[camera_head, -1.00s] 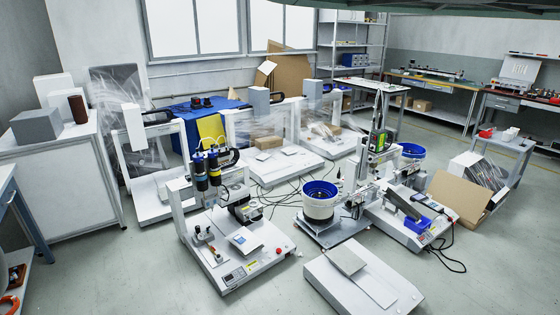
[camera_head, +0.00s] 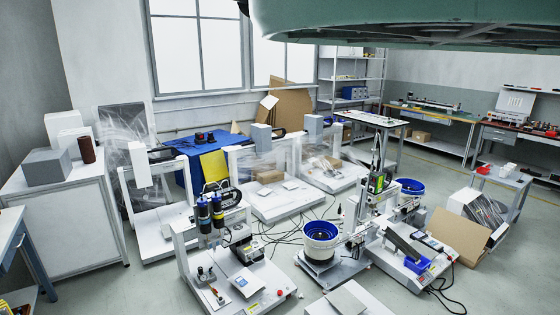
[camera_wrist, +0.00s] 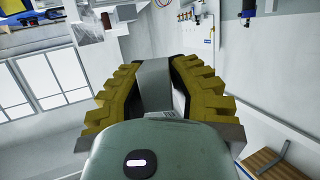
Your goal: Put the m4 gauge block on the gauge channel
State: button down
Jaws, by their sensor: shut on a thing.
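In the wrist view my gripper (camera_wrist: 158,95) has two yellow, ridged fingers. They are shut on a plain grey block (camera_wrist: 154,82), which I take to be the m4 gauge block; no marking on it can be read. The fingers press on its left and right sides, and its lower end is hidden behind my wrist. The block is held in the air, clear of any surface. My gripper does not show in the head view. I cannot pick out the gauge channel for certain in either view.
A gantry screwdriver machine (camera_head: 215,226) stands on the floor at the centre. A blue-rimmed bowl feeder (camera_head: 320,240) and another machine (camera_head: 412,250) are to its right. A white cabinet (camera_head: 75,222) stands left. Cables and an open cardboard box (camera_head: 462,236) lie on the right floor.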

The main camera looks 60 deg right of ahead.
jog(key=s+r+p, duration=0.3)
jog(key=r+p, duration=1.3)
jog(key=s+r+p, duration=0.3)
jog(key=r+p, duration=1.3)
jog(key=shift+s+p, duration=0.25)
jog(key=shift+p, duration=0.15)
jog(key=shift+f, duration=0.1)
jog(key=s+a+f+n+g+y+b, duration=0.1)
jog(key=s+a+f+n+y+b, duration=0.1)
jog(key=a+f+b, duration=0.55)
jog(key=s+a+f+n+y+b, duration=0.2)
jog(key=a+f+y+b, duration=0.1)
jog(key=f+b, duration=0.8)
jog(key=s+a+f+n+g+y+b, duration=0.1)
jog(key=s+a+f+n+y+b, duration=0.1)
jog(key=a+f+b, duration=0.5)
jog(key=s+a+f+n+g+y+b, duration=0.2)
jog(key=s+f+b, duration=0.2)
jog(key=f+b, duration=0.5)
jog(key=s+a+f+n+g+y+b, duration=0.2)
jog(key=f+b, duration=0.8)
jog(key=f, duration=0.7)
jog(key=s+a+f+n+g+y+b, duration=0.2)
jog(key=s+a+f+n+g+b, duration=0.1)
jog(key=f+b, duration=0.7)
notch_tip(320, 180, down, 4)
jog(key=s+a, duration=0.1)
jog(key=s, duration=0.1)
jog(key=shift+s+n+y, duration=0.3)
jog(key=shift+s, duration=0.05)
